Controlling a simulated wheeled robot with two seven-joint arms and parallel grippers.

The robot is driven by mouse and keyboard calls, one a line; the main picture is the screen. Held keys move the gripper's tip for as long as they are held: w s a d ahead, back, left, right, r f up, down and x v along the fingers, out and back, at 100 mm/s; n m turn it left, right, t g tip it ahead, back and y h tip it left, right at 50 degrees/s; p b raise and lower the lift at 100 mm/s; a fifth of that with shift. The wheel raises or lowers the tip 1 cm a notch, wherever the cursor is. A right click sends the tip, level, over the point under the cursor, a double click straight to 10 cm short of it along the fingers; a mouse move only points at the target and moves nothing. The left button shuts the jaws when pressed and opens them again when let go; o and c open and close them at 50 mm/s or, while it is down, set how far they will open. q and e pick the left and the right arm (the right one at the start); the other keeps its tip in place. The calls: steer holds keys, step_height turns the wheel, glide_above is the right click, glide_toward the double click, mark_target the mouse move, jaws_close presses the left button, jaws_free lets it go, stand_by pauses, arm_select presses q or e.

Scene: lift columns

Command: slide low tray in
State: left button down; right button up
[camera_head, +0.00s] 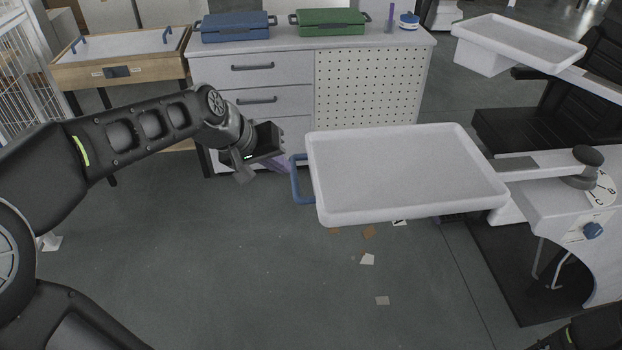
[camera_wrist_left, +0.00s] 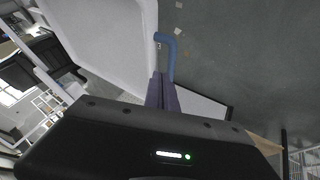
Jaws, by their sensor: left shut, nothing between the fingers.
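The low tray (camera_head: 405,172), white and shallow with a raised rim, is held out level over the floor on an arm from the machine at the right. Its blue handle (camera_head: 297,180) is on the tray's left side. In the left wrist view, the tray (camera_wrist_left: 105,40) and handle (camera_wrist_left: 171,50) lie beyond my fingers. My left gripper (camera_head: 281,164) is just left of the handle. Its purple fingers (camera_wrist_left: 162,92) are shut together with nothing between them; I cannot tell whether they touch the handle. My right gripper is out of view.
A higher white tray (camera_head: 520,42) sits at the upper right. A pivot with a lettered dial (camera_head: 603,190) is at the right. A grey cabinet (camera_head: 270,75) carrying blue (camera_head: 235,27) and green (camera_head: 330,22) cases stands behind. The floor (camera_head: 230,265) in front is open, with small scraps.

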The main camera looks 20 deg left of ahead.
arm_select(q)
steer(key=x, duration=1)
steer(key=shift+p, duration=0.45)
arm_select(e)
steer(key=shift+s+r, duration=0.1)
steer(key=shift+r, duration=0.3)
